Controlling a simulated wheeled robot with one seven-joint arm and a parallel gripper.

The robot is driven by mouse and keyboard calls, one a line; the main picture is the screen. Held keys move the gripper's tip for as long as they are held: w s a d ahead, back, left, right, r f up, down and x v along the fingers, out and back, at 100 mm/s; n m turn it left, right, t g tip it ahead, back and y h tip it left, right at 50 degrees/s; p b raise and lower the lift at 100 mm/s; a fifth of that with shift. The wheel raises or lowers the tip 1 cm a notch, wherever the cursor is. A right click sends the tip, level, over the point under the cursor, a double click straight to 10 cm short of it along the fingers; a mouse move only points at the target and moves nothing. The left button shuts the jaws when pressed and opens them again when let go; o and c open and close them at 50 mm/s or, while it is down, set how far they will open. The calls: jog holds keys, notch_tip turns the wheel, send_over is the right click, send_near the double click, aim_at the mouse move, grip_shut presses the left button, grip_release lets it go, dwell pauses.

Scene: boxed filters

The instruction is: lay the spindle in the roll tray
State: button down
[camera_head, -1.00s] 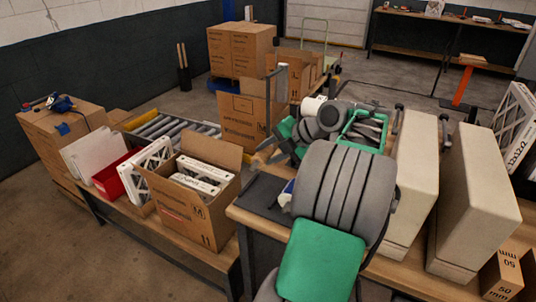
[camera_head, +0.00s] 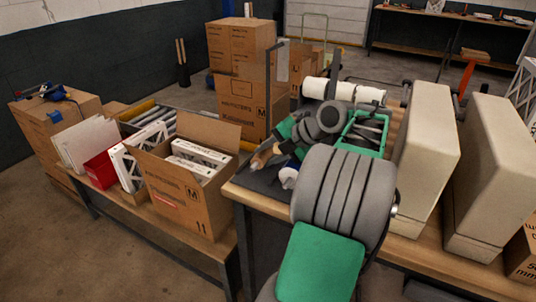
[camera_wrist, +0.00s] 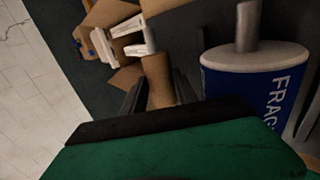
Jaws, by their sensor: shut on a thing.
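My gripper (camera_wrist: 160,92) is shut on a spindle (camera_wrist: 157,78), a brown cylinder with a thin pale grey rod at its end. In the head view the brown spindle (camera_head: 262,158) shows left of my green and grey arm, above the dark mat-like surface at the table's left corner. That dark surface (camera_head: 256,181) may be the roll tray; its edges are largely hidden by my arm. A blue and white roll (camera_head: 289,176) stands beside the gripper. The wrist view shows this roll (camera_wrist: 250,85) upright at right, with "FRAG" lettering and a grey rod rising from its top.
White rolls (camera_head: 343,91) lie behind my arm by a dark post. Two tall beige blocks (camera_head: 425,150) stand on the table to the right. An open carton of filters (camera_head: 185,195) and a red bin (camera_head: 101,170) sit on the lower bench at left.

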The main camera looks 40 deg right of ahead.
jog(key=shift+r, duration=0.1)
jog(key=c, duration=0.9)
grip_release()
jog(key=s+a+r+p, duration=0.2)
jog(key=s+r+p, duration=0.1)
jog(key=r, duration=0.1)
jog(key=s+a+r+p, duration=0.3)
jog(key=s+r, duration=0.1)
jog(key=s+a+r+p, duration=0.3)
jog(key=s+r, duration=0.1)
jog(key=r, duration=0.1)
jog(key=shift+s+p, duration=0.25)
jog(key=shift+p, duration=0.1)
jog(key=shift+w, duration=0.1)
